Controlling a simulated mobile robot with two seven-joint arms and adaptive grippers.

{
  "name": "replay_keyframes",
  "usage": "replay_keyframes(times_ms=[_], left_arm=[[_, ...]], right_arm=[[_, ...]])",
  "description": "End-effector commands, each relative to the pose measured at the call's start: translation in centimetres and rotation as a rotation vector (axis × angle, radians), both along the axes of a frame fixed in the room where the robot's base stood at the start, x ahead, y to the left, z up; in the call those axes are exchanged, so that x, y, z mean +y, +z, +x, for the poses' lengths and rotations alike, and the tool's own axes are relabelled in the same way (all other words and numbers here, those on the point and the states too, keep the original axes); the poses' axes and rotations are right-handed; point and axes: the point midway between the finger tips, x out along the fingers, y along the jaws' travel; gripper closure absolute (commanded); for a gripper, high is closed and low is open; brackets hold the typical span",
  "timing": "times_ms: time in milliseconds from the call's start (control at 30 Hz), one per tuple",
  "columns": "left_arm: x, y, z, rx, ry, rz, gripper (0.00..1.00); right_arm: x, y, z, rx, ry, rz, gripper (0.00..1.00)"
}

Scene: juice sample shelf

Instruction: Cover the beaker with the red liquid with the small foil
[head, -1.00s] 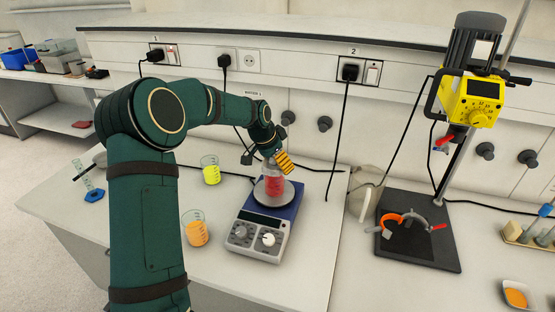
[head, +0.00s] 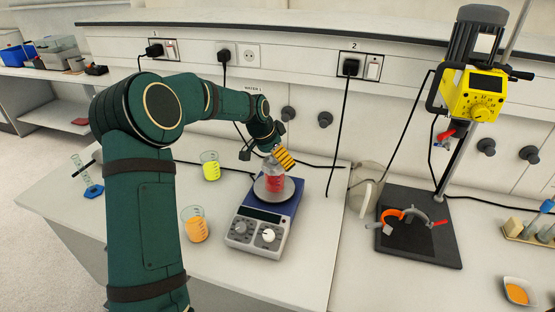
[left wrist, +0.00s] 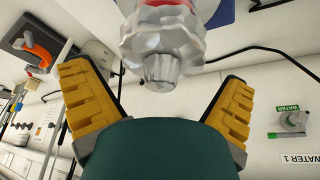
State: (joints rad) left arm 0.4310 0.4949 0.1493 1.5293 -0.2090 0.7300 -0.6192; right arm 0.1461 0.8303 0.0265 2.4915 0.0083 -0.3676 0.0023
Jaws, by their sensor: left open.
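The beaker with red liquid (head: 274,184) stands on the round plate of the stirrer (head: 268,213). In the left wrist view, crumpled silver foil (left wrist: 162,45) sits over the beaker's mouth, with a little red (left wrist: 148,2) showing at the top edge. In the head view the foil is mostly hidden by my gripper. My left gripper (head: 266,158) is open just above the beaker. In the left wrist view its two yellow fingers (left wrist: 157,78) stand apart on either side of the foil, with gaps showing. My right gripper is not in view.
A beaker with yellow liquid (head: 210,170) and one with orange liquid (head: 196,232) stand left of the stirrer. A yellow overhead stirrer (head: 472,95) on a stand is at the right. A dish of orange powder (head: 517,291) lies at the lower right. Cables hang along the back wall.

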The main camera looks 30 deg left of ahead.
Motion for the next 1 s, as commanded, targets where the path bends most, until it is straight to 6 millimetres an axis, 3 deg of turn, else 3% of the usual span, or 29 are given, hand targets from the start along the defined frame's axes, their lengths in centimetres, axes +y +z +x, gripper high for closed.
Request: replay_keyframes(times_ms=[300,500,1000], left_arm=[[0.9,6.1,-2.2,-0.004,0.001,0.002,0.0],[1.4,8.8,-3.3,-0.003,0.001,0.002,0.0],[1.5,10.0,-3.8,0.0,0.0,0.001,0.0]], right_arm=[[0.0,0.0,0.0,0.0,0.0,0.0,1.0],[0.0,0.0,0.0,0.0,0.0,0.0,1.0],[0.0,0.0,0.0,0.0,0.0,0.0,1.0]])
